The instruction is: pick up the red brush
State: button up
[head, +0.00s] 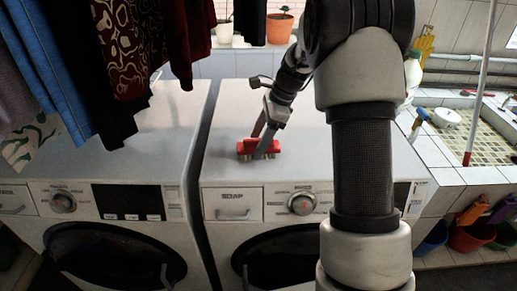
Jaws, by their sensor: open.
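The red brush (247,147) lies on top of the right washing machine, near its front edge. Its bristles show as a pale strip along the lower side. My gripper (261,148) points down at the brush, with its fingers open. One finger overlaps the front of the brush in the picture, and the other shows just behind it to the left. I cannot tell whether the fingers touch the brush. Part of the brush is hidden behind the front finger.
The right washing machine (225,110) has a clear top around the brush. A second washing machine (160,130) stands to the left, under hanging clothes (125,45). Flower pots (280,28) stand at the window behind. A tiled sink (485,140) is at the right, with buckets below.

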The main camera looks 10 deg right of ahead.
jog(key=shift+f, duration=0.2)
dwell(0.3)
jog(key=c, duration=1.2)
jog(key=shift+c, duration=0.2)
jog(key=shift+r, duration=0.1)
